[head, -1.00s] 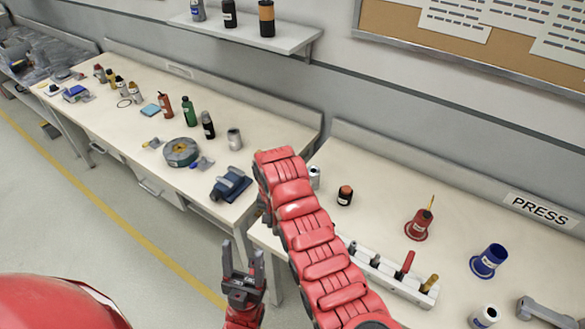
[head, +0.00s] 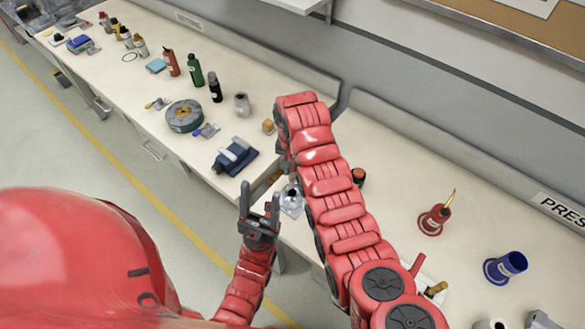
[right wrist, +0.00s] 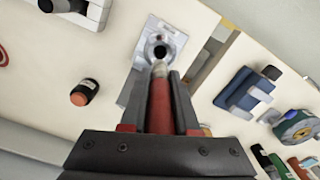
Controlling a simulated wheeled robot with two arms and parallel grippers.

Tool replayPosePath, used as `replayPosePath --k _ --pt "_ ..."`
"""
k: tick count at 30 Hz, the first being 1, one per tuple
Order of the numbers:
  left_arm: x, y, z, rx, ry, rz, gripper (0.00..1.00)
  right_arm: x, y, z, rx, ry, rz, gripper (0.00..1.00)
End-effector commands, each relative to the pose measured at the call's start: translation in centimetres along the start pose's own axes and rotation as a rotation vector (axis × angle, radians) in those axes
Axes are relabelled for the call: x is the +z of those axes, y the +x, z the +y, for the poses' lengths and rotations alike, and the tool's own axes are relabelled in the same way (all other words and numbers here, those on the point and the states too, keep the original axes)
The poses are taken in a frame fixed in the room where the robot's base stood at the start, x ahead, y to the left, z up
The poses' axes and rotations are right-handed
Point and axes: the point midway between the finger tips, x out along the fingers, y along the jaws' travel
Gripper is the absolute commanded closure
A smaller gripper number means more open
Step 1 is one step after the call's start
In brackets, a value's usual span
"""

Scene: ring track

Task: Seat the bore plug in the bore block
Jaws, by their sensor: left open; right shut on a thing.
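The bore block (head: 292,198) is a pale metal block with a round raised boss and a dark bore, near the left end of the right bench. It also shows in the right wrist view (right wrist: 148,70). My right gripper (right wrist: 157,98) is shut on the bore plug (right wrist: 160,108), a red rod with a grey tip. In that view the tip appears just below the bore opening; whether it touches or is apart, I cannot tell. In the head view my right arm hides this gripper. My left gripper (head: 260,204) is open and empty, left of the block.
A blue vise-like tool (head: 235,157) and a tape reel (head: 184,117) lie on the left bench. A dark, orange-topped jar (right wrist: 84,92) stands near the block.

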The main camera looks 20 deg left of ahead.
Motion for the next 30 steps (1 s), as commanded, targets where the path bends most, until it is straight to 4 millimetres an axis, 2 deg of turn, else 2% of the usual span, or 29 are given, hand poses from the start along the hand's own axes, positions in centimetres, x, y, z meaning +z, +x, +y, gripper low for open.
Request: replayPosePath --k 18,30 --pt "0.5 -3.2 0.2 0.000 0.000 0.000 0.41 0.0 5.4 -0.1 -0.002 -0.001 0.001 1.00" --pt "0.6 -3.3 0.2 0.000 0.000 0.000 0.41 0.0 5.8 0.0 -0.001 -0.001 0.000 1.00"
